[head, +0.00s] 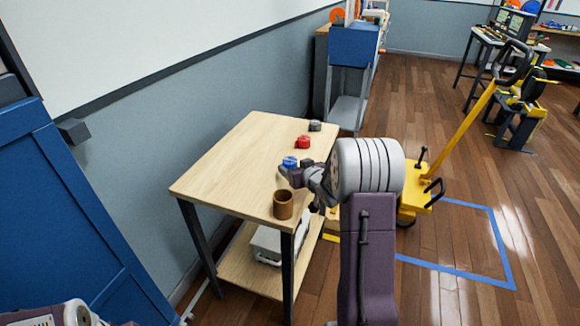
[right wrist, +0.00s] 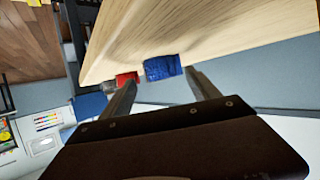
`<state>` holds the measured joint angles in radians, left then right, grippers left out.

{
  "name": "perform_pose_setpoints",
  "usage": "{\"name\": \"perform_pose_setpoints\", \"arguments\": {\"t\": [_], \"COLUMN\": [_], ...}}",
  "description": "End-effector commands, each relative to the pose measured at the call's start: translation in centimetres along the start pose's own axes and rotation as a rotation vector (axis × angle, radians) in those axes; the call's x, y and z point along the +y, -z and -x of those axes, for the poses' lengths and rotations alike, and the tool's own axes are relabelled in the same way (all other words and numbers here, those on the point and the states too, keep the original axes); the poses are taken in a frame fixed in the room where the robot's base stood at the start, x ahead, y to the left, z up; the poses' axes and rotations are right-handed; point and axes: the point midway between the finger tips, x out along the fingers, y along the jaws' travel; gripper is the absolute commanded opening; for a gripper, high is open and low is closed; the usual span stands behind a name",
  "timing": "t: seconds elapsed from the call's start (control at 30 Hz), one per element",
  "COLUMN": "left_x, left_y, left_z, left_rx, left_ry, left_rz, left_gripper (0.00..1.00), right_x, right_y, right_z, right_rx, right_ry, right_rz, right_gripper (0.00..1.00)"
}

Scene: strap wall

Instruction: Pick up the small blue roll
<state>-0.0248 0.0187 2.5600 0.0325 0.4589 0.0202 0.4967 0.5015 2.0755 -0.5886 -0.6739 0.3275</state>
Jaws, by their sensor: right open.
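The small blue roll (head: 290,162) lies on the wooden table top, partly hidden behind my right gripper in the head view. It also shows in the right wrist view (right wrist: 162,67), in line with the gap between the fingertips. My right gripper (head: 287,173) is at the table's right side, close to the blue roll. In the right wrist view my right gripper (right wrist: 161,78) is open, with nothing held. The blue roll appears just past the fingertips; I cannot tell whether they touch it. My left gripper is out of view.
A red roll (head: 303,142) and a dark grey roll (head: 315,126) lie farther back on the table (head: 225,165). The table's left part is clear. A yellow pallet jack (head: 425,195) stands right of my arm.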

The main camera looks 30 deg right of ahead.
Motion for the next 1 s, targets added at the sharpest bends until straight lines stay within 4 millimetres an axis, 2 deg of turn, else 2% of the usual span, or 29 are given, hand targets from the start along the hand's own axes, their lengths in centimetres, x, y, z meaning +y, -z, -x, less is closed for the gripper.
{"name": "perform_pose_setpoints", "arguments": {"t": [0.03, 0.17, 0.4, 0.47, 0.63, 0.67, 0.87, 1.0], "left_x": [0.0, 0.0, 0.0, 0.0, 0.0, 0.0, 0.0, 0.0], "left_y": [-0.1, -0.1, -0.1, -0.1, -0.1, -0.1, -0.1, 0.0], "left_z": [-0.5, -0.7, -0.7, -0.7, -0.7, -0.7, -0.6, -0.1], "left_rx": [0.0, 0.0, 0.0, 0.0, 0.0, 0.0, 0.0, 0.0], "left_ry": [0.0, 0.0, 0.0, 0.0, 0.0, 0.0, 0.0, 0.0], "left_rz": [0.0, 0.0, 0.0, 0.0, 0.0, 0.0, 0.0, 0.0], "left_gripper": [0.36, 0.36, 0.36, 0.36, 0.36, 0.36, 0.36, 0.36], "right_x": [0.0, 0.1, 0.1, 0.1, 0.1, 0.1, 0.1, 0.1], "right_y": [-0.1, -0.1, 0.1, 0.1, 0.1, 0.1, 0.1, 1.0], "right_z": [-1.1, -2.9, -3.1, -3.1, -3.1, -3.1, -3.1, -2.8], "right_rx": [0.001, -0.001, -0.001, 0.0, 0.0, -0.001, -0.001, 0.0], "right_ry": [0.002, 0.001, 0.0, 0.0, 0.0, 0.0, 0.0, 0.001], "right_rz": [0.002, 0.0, 0.0, 0.0, 0.0, 0.0, 0.0, 0.002], "right_gripper": [0.7, 0.7, 0.7, 0.56, 0.09, 0.05, 0.05, 0.05]}}
